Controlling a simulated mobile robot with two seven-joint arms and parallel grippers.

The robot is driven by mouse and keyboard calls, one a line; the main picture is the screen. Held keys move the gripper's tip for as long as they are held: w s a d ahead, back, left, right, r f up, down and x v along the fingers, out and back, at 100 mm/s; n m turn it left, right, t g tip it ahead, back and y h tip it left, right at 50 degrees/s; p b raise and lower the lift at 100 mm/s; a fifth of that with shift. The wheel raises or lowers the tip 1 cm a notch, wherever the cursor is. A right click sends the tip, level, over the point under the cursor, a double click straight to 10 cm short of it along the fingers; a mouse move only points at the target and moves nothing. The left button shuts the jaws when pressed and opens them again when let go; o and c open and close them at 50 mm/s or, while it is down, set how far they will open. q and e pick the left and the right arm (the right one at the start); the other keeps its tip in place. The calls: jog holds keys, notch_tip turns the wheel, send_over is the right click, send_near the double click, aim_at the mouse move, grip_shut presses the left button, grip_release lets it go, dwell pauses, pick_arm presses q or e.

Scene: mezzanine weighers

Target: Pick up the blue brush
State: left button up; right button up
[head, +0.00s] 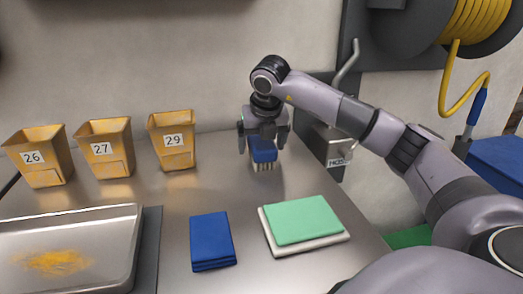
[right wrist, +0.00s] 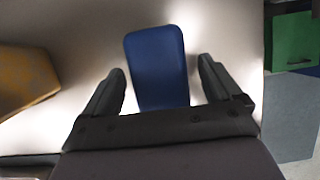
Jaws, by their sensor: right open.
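The blue brush (head: 263,152) stands on the steel table toward the back, with its pale bristles down. Its blue top also shows in the right wrist view (right wrist: 157,68). My right gripper (head: 263,140) is at the brush, pointing down from above. In the right wrist view the open fingers (right wrist: 160,85) are on either side of the brush, with a visible gap on each side. Part of the brush is hidden behind the gripper's body. My left gripper is not in view.
Yellow bins marked 26 (head: 43,170), 27 (head: 107,160) and 29 (head: 173,152) stand left. A wall box (head: 330,143) is right of the brush.

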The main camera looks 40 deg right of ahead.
jog(key=shift+f, duration=0.15)
jog(key=c, duration=1.1)
jog(key=shift+r, duration=0.3)
notch_tip(320, 180, up, 10)
jog(key=shift+f+p, duration=0.1)
jog(key=shift+p, duration=0.55)
